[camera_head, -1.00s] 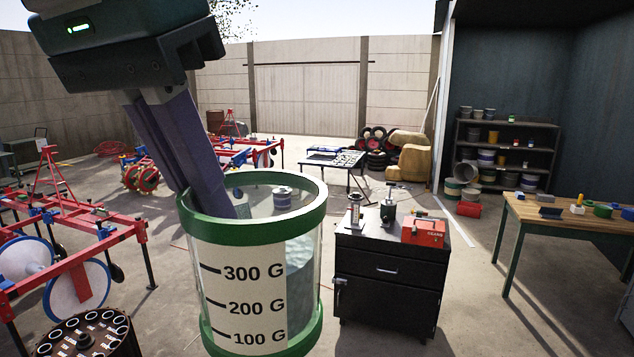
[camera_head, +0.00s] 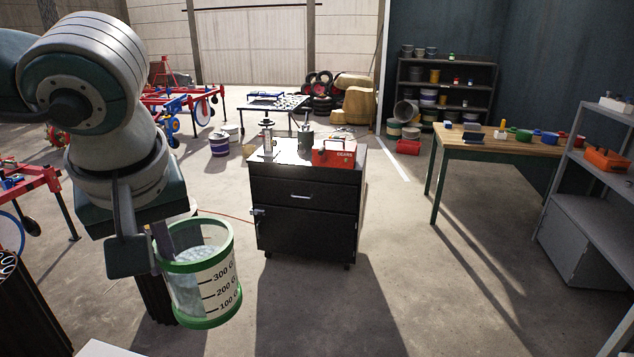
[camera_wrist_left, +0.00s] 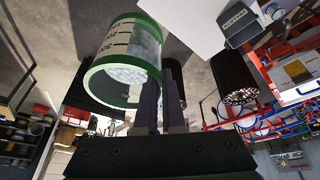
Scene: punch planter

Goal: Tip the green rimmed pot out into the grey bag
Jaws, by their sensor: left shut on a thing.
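The green rimmed pot (camera_head: 234,250) is a clear cylinder with green bands at top and bottom and a gram scale on its side. It hangs at the lower left of the head view, slightly tilted, with pale grey grainy contents inside. My left gripper (camera_head: 162,238) is shut on its rim, one finger inside the wall. The left wrist view shows the pot (camera_wrist_left: 130,28) and the gripper fingers (camera_wrist_left: 160,95) at its rim. A grey item with a lettered label (camera_wrist_left: 238,24) shows in the wrist view; I cannot tell whether it is the grey bag. My right gripper is out of view.
A black cabinet (camera_head: 303,218) with a red toolbox (camera_head: 333,153) stands beyond the pot. A wooden table (camera_head: 470,145) and grey shelving (camera_head: 580,205) are at right. A white surface (camera_head: 105,348) shows at the bottom edge. The floor between is open.

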